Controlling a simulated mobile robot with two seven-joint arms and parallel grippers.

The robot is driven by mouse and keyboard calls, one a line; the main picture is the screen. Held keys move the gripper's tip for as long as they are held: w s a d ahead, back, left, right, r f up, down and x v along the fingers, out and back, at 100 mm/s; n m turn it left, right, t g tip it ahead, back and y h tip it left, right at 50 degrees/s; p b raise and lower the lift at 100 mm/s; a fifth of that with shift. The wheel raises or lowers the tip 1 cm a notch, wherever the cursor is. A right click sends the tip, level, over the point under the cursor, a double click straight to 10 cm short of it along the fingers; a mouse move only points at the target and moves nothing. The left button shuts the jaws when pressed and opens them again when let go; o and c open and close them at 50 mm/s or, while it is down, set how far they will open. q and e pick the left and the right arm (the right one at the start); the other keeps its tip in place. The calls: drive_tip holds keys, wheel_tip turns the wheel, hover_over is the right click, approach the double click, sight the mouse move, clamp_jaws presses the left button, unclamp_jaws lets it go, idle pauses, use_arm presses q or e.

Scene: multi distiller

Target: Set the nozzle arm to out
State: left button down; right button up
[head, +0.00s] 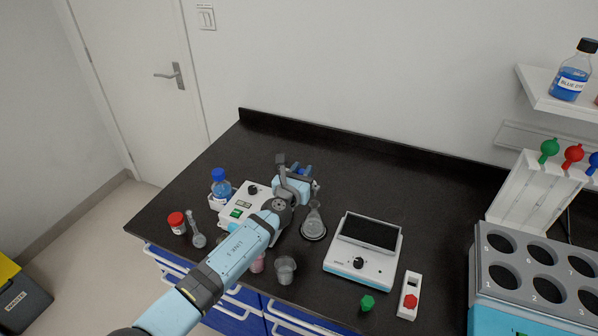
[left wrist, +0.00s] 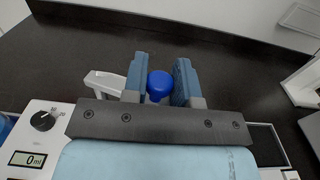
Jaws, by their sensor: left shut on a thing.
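The dispenser (head: 237,208) is a white box with a dial and a green display, standing on the black bench in the head view. In the left wrist view its panel (left wrist: 42,135) reads 0 ml. My left gripper (head: 303,180) is over the dispenser's right rear side. In the left wrist view the gripper (left wrist: 160,82) has its two blue-grey fingers on either side of a round blue knob (left wrist: 159,84) and is shut on it. A white nozzle arm (left wrist: 103,82) sticks out to the left of the fingers. The joint between knob and nozzle arm is hidden.
A beaker (head: 285,269), a blue-capped bottle (head: 220,186) and a red-capped jar (head: 177,222) stand close by. The bench behind the gripper is clear.

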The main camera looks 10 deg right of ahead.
use_arm(q)
drive_tip(key=c, duration=0.9)
unclamp_jaws()
drive_tip(key=shift+d, duration=0.1)
drive_tip(key=shift+s+a+p, duration=0.35)
drive_tip(key=shift+p, duration=0.05)
drive_tip(key=p+v, duration=0.3)
drive_tip(key=v, duration=0.9)
drive_tip(key=shift+s+a, duration=0.15)
drive_tip(key=shift+s, duration=0.2)
drive_tip(key=shift+f, duration=0.1)
